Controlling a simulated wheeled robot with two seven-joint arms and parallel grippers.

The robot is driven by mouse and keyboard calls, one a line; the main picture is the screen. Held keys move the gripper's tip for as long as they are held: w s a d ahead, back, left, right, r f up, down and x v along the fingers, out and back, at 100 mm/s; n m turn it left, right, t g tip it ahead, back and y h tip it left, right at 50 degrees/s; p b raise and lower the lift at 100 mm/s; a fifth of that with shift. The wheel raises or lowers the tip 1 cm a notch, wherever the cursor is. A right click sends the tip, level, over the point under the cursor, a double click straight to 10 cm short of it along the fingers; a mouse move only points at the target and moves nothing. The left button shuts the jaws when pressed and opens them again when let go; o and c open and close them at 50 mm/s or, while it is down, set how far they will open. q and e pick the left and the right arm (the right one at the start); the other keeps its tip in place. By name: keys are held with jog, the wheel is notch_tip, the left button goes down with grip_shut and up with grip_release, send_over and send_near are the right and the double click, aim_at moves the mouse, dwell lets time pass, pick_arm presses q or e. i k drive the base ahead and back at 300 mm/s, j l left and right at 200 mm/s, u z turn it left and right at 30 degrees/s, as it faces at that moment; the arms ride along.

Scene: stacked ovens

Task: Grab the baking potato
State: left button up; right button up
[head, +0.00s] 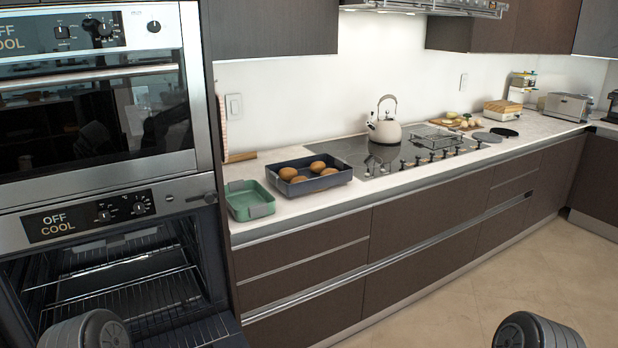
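Several brown baking potatoes (288,174) lie in a dark blue rectangular baking tray (325,183) on the countertop, in the left-middle of the head view. One potato (317,166) lies at the back of the group and another (329,171) at the right. Neither of my grippers is in view. Only rounded dark parts of my arms show at the bottom edge, one at left and one at right, both well apart from the tray.
A green tray (250,200) sits left of the blue one. The lower oven (110,280) stands open with racks showing; the upper oven (95,110) is shut. A cooktop (350,150) and kettle (384,130) are to the right. The floor (480,290) before the drawers is clear.

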aim_at(301, 178)
jog(key=i+l, duration=0.2)
jog(key=i, duration=0.2)
jog(key=i+l+z, duration=0.1)
jog(key=i+l, duration=0.15)
jog(key=i, duration=0.15)
jog(key=i+l, duration=0.2)
jog(key=i, duration=0.2)
jog(key=i+l+z, duration=0.1)
jog(key=i, duration=0.35)
jog(key=l, duration=0.1)
